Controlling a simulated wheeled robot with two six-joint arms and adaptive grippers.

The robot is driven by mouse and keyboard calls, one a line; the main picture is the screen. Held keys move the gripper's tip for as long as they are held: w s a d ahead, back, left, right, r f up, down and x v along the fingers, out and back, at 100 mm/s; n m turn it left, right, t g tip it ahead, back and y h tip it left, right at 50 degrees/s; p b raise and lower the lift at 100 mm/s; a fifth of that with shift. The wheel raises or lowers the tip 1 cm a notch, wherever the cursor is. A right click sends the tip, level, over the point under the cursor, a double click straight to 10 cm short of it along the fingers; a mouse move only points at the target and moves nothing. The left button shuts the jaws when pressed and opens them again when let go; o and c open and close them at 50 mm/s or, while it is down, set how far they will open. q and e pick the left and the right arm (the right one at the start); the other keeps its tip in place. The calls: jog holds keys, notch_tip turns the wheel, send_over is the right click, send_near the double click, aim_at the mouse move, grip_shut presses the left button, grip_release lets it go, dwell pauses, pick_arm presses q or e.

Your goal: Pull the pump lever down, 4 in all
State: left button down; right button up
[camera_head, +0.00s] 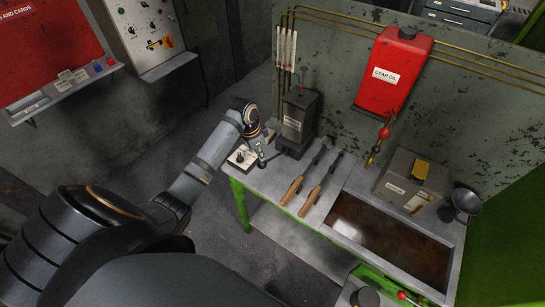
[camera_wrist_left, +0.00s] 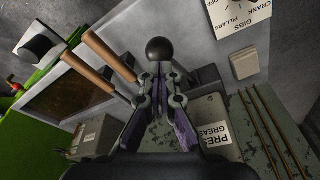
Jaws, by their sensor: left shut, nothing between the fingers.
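The pump lever shows in the left wrist view as a round black knob (camera_wrist_left: 160,50) just beyond my left fingertips. The rest of the lever is hidden behind the fingers. My left gripper (camera_wrist_left: 160,74) is shut with nothing held; I cannot tell whether its tips touch the knob. In the head view my left gripper (camera_head: 260,152) is low over the bench's left end, beside the dark grease pump box (camera_head: 299,118). The box's label (camera_wrist_left: 214,134) shows in the wrist view. My right gripper is not in view.
A selector plate (camera_head: 240,159) lies at the bench's left corner. Two wooden-handled tools (camera_head: 310,200) lie right of it, before a sunken tray (camera_head: 440,272). A red gear oil tank (camera_head: 394,68) hangs on the wall. A grey box (camera_head: 394,185) stands at the back right.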

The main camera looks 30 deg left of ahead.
aim_at(260, 163)
pick_arm(q)
jog(key=f, duration=0.2)
jog(key=s+f+b, duration=0.1)
jog(key=f, duration=0.1)
jog(key=shift+s+f, duration=0.15)
jog(key=shift+f, duration=0.25)
jog(key=shift+s+f+b, duration=0.2)
jog(key=shift+f+b, duration=0.45)
jog(key=shift+f, duration=0.75)
jog(key=shift+s+f+b, duration=0.15)
jog(key=shift+f+b, duration=0.55)
jog(key=shift+f, duration=0.65)
jog(key=r+p, duration=0.1)
jog(key=r, duration=0.1)
jog(key=r+p, duration=0.2)
jog(key=w+r+p, duration=0.1)
jog(key=r, duration=0.1)
jog(key=shift+r+p, duration=0.1)
jog(key=shift+p, duration=0.2)
jog(key=shift+w+r, duration=0.2)
jog(key=shift+r, duration=0.55)
jog(key=shift+w+r, duration=0.15)
jog(key=shift+r, duration=0.65)
jog(key=shift+w+r, duration=0.2)
jog(key=shift+r, duration=0.55)
jog(key=shift+b, duration=0.3)
